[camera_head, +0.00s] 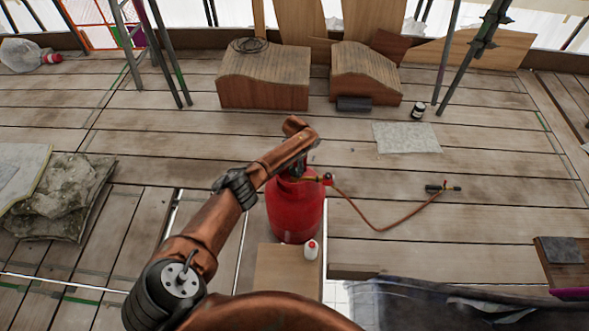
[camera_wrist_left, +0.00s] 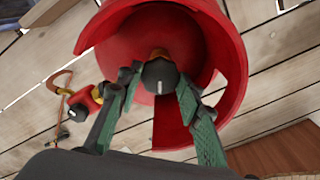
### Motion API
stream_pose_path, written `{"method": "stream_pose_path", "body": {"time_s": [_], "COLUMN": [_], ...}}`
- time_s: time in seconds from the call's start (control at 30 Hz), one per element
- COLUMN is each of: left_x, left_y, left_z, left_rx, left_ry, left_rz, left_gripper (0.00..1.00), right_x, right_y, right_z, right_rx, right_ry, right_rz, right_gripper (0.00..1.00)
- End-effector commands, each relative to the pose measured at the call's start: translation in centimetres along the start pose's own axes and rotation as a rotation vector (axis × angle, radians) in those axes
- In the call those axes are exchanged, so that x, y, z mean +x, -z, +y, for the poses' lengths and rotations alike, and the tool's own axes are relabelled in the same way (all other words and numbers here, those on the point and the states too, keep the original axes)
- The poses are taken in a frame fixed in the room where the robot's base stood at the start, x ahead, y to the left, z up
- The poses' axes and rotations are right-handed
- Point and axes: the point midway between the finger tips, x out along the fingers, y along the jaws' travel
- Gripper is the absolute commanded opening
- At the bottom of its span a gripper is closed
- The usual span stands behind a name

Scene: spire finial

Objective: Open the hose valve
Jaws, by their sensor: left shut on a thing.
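A red gas cylinder (camera_head: 295,212) stands upright on the plank floor near the middle of the head view. In the left wrist view I look down on its red collar (camera_wrist_left: 225,60), with a dark valve knob (camera_wrist_left: 160,74) inside it. My left gripper (camera_wrist_left: 158,82) has its green-padded fingers on either side of this knob and is shut on it. In the head view my left wrist hides most of the valve. A red and brass fitting (camera_head: 326,179) joins the cylinder to an orange hose (camera_head: 375,227), which runs right to a torch (camera_head: 443,188). My right gripper is out of view.
A white bottle (camera_head: 311,251) stands on a board in front of the cylinder. Two wooden blocks (camera_head: 262,95) (camera_head: 366,90), a small jar (camera_head: 418,110) and scaffold poles are behind. The floor right of the hose is mostly clear.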

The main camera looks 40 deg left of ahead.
Motion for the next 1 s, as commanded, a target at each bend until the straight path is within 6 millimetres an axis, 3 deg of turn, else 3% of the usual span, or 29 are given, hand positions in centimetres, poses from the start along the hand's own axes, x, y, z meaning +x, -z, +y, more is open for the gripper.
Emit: {"method": "stream_pose_path", "body": {"time_s": [0.17,0.2,0.43,0.77,1.0], "left_x": [0.0,0.0,0.0,-0.3,-3.6], "left_y": [0.0,0.0,0.0,0.0,0.1], "left_z": [0.0,0.0,0.0,0.0,-0.1], "left_rx": [0.001,0.001,0.001,0.001,0.003], "left_ry": [0.000,0.000,0.000,0.000,0.001], "left_rz": [-0.001,-0.001,0.000,0.001,0.005], "left_gripper": [0.09,0.35,0.50,0.51,0.51], "right_x": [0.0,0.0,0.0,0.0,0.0], "right_y": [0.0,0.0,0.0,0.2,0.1], "right_z": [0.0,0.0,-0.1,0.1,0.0], "right_rx": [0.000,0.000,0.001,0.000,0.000], "right_ry": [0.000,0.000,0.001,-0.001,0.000], "right_rz": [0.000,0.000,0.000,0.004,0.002], "right_gripper": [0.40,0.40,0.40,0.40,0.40]}}
